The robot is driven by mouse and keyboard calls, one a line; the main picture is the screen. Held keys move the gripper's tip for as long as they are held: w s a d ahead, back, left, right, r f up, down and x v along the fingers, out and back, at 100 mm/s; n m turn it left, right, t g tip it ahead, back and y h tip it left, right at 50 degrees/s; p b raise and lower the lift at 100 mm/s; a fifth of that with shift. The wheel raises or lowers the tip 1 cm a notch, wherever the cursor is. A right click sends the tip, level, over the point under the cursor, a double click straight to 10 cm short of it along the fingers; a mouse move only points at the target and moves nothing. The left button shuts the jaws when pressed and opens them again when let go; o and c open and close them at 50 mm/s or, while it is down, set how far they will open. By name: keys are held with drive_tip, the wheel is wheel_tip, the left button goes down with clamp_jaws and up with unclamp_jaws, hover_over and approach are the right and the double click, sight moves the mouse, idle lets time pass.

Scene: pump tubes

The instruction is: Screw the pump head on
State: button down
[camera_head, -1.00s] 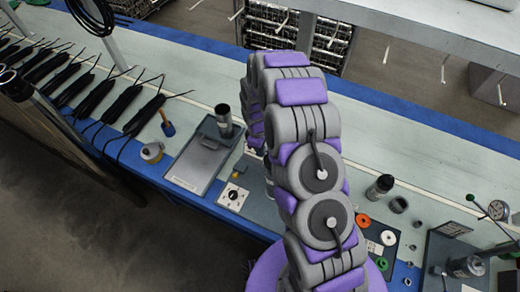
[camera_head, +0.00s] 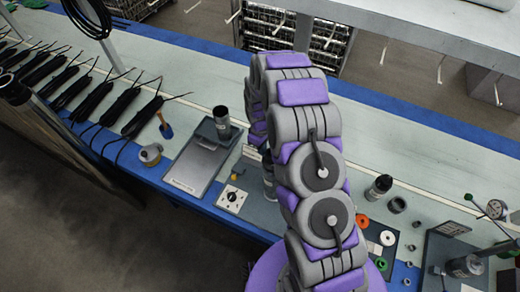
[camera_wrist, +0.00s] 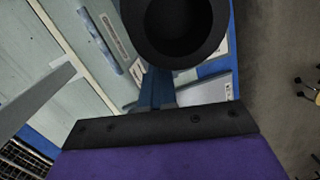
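In the wrist view, a black hollow round part (camera_wrist: 176,28) with its dark opening facing the camera is just beyond the black mount of my gripper (camera_wrist: 158,92). A narrow blue piece stands between the mount and this part, and I cannot tell whether the fingers grip the part. In the head view my arm hides the gripper. A dark cylinder (camera_head: 222,122) stands upright at the far end of the grey tray. Another dark cylinder (camera_head: 379,187) stands right of my arm. I cannot tell which part is the pump head.
The grey tray (camera_head: 196,167) lies on the bench left of my arm. A white plate with a black knob (camera_head: 232,198) is beside it. Small rings (camera_head: 388,238) and a fixture (camera_head: 466,266) are at the right. Several black cable bundles (camera_head: 72,95) lie at the left. The far bench strip is clear.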

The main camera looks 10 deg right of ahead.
drive_tip(key=d+m, duration=0.1)
drive_tip(key=m, duration=0.2)
drive_tip(key=shift+w+d, duration=0.25)
drive_tip(key=shift+d, duration=0.15)
drive_tip(key=shift+m, duration=0.3)
drive_tip(key=d+m, duration=0.1)
drive_tip(key=m, duration=0.2)
drive_tip(key=shift+d, duration=0.4)
drive_tip(key=shift+s+d+r+m, duration=0.15)
drive_tip(key=shift+d+m, duration=0.3)
drive_tip(key=shift+m, duration=0.45)
drive_tip(key=shift+s+d+f+m, duration=0.1)
drive_tip(key=shift+d+m, duration=0.35)
drive_tip(key=shift+m, duration=0.45)
